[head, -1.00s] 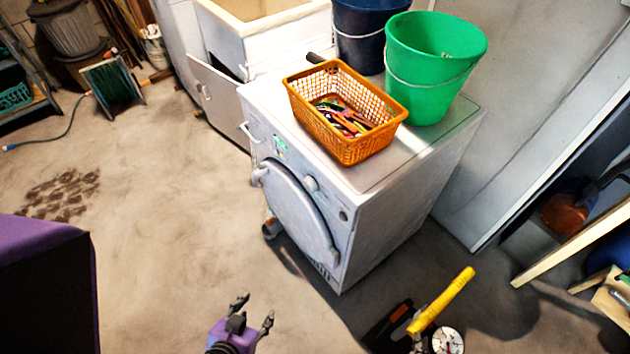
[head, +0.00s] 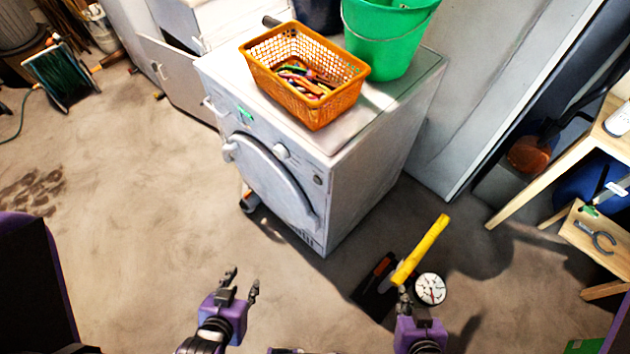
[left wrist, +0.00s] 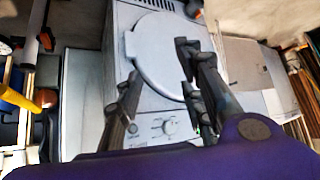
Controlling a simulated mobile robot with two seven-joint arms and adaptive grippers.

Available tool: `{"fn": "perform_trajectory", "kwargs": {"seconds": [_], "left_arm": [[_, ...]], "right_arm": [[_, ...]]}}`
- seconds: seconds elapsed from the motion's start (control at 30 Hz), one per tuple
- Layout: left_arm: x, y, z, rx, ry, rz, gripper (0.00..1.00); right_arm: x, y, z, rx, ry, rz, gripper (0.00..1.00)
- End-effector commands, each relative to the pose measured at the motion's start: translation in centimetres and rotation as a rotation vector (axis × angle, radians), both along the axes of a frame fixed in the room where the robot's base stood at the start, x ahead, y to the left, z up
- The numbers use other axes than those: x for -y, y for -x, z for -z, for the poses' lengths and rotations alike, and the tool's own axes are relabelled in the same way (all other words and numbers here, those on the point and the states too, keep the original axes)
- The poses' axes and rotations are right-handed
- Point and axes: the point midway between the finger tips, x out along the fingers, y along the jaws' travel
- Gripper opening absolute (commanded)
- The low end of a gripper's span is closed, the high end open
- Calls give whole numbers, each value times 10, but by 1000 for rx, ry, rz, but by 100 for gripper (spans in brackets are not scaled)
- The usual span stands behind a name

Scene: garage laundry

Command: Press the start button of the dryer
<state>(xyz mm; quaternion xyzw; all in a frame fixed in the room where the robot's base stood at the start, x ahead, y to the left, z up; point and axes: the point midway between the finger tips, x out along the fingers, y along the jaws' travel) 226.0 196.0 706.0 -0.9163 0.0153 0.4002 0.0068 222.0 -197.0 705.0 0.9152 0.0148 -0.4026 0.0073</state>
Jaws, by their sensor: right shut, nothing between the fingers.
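The white dryer (head: 370,160) stands ahead of my grippers, its front facing the lower left. Its panel has a green display (head: 245,114), a knob (head: 281,151) and a small round button (head: 317,180) near the right corner. I cannot read which control is start. My left gripper (head: 243,282) is open and empty, low in front of the dryer and apart from it. In the left wrist view the dryer appears upside down, with its round door (left wrist: 155,42) and knob (left wrist: 169,127) beyond the open fingers. My right gripper (head: 404,298) is shut and empty, right of the left one.
An orange basket of clothespins (head: 262,78) and a green bucket (head: 385,45) stand on the dryer. A yellow-handled tool (head: 424,246) and a gauge (head: 430,289) show beside my right gripper. A wooden bench (head: 555,160) is at right. The floor at left is open.

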Motion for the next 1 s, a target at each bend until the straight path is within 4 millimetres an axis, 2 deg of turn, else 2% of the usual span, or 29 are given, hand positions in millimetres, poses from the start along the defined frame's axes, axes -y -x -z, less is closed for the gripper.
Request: {"fn": "perform_trajectory", "kwargs": {"seconds": [0.03, 0.23, 0.67, 1.0], "left_arm": [[0, 0, 0, 0, 0, 0, 25], [0, 0, 0, 0, 0, 0, 0], [0, 0, 0, 0, 0, 0, 0], [0, 0, 0, 0, 0, 0, 0]], "right_arm": [[-1, -2, 0, 3, -2, 0, 0], [-2, -7, -2, 11, -5, 0, 0], [-3, -8, -3, 13, -5, 0, 0], [0, 2, 1, -3, -1, 1, 0]]}}
